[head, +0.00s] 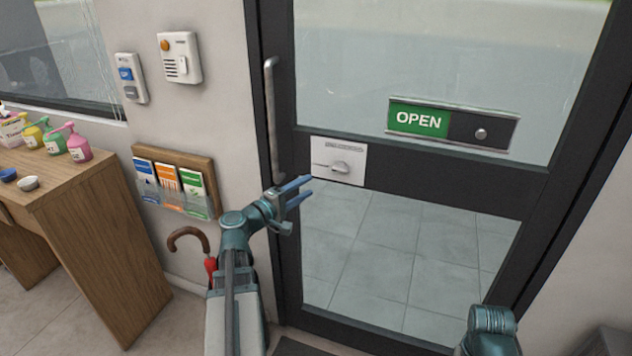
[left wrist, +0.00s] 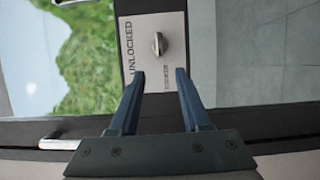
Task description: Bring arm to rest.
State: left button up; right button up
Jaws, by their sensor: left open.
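My left gripper (head: 300,191) is open and empty in front of the glass door, just below and left of the door's lock plate (head: 322,174). In the left wrist view the gripper (left wrist: 160,78) points at the lock plate (left wrist: 148,78), with its fingers spread and apart from the knob. The plate reads "UNLOCKED" there, and its turn knob (left wrist: 158,44) stands beyond the fingertips. My right arm (head: 490,330) shows only in part at the bottom right of the head view. Its gripper is out of view.
The door has a vertical handle (head: 272,120) and a sign (head: 450,124) reading "OPEN". On the wall are a leaflet rack (head: 160,152), an intercom (head: 180,58) and a switch panel (head: 130,78). A wooden counter (head: 110,240) with pump bottles stands left.

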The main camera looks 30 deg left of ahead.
pick_arm(q)
jog(key=shift+s+a, duration=0.1)
jog(key=shift+s, duration=0.75)
jog(key=w+d+f+m+g+h+p, duration=0.1)
jog(key=d+f+m+g+h+p, duration=0.25)
jog(key=d, duration=1.05)
jog(key=d+f+m+g+h+p, duration=0.15)
jog(key=d+f+m+g, duration=0.45)
jog(key=d, duration=0.8)
jog(key=s+d+f+m+g+y+p, duration=0.2)
jog(key=s+d+m+g+y+p, duration=0.2)
jog(key=s+d+m+g+y, duration=0.4)
jog(key=s+d+m+y, duration=0.1)
jog(key=s+d+m, duration=0.1)
jog(key=s+d, duration=0.3)
jog(key=shift+s+f+m+g+p, duration=0.35)
jog(key=shift+s+f, duration=0.05)
jog(key=shift+s, duration=0.4)
